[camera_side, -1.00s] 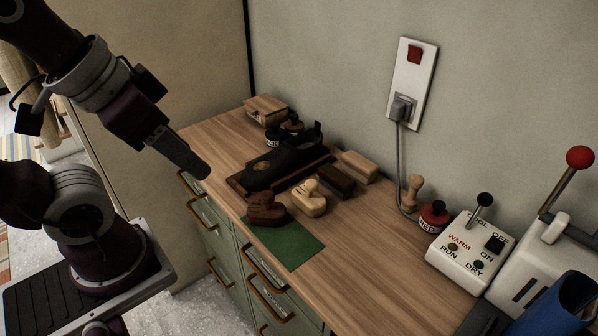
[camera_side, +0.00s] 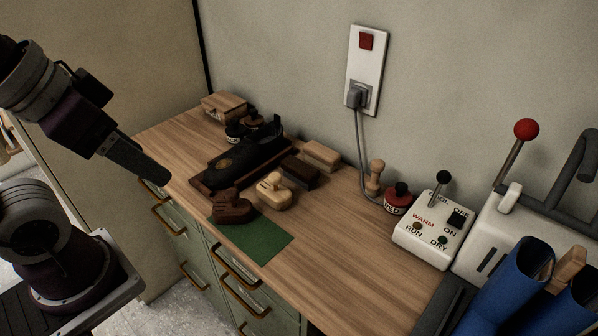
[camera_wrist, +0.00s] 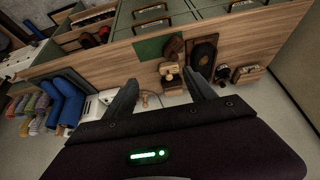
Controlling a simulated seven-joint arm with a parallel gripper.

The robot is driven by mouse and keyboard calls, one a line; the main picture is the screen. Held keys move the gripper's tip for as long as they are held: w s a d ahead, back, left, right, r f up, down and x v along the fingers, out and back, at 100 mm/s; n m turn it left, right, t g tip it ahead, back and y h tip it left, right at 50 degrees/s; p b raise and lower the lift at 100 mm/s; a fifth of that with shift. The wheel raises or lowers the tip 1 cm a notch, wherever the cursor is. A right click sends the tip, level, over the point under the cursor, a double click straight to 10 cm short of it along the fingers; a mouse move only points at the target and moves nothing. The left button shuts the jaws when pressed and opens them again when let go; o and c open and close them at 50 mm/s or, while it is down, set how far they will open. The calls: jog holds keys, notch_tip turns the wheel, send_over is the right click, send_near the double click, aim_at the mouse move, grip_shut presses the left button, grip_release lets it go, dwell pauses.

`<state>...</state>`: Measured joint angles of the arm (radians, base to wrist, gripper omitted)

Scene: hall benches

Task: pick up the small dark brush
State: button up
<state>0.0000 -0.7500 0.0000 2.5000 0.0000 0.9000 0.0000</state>
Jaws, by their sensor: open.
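Two dark brush-like pieces lie on the wooden bench; I cannot tell which is the small dark brush. One is a dark brown block (camera_side: 300,172) right of the black shoe (camera_side: 232,163). The other is a reddish-brown shaped piece (camera_side: 232,207) at the green mat's far left corner; it also shows in the wrist view (camera_wrist: 175,47). A pale handled brush (camera_side: 273,191) lies between them. My gripper (camera_side: 165,180) hangs left of these, near the bench's front edge, apart from everything. In the wrist view its fingers (camera_wrist: 160,76) are spread and empty.
The shoe rests on a dark wooden tray (camera_side: 207,178). A light brush (camera_side: 321,155), jars and a wooden box (camera_side: 224,106) stand near the wall. The bench is bare right of the green mat (camera_side: 252,238). A switch box (camera_side: 428,238) and blue boots (camera_side: 508,285) stand right.

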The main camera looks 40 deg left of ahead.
jog(key=m+g+y, duration=0.2)
jog(key=m+g, duration=0.4)
jog(key=m, duration=1.2)
send_over(300, 165)
jog(key=d, duration=0.2)
notch_tip(300, 165, down, 16)
jog(key=shift+f, duration=0.25)
jog(key=f, duration=0.2)
jog(key=a+f, duration=0.1)
jog(key=f, duration=0.1)
jog(key=a+f, duration=0.1)
jog(key=f, duration=0.2)
jog(key=shift+f, duration=0.1)
jog(key=shift+f, duration=0.2)
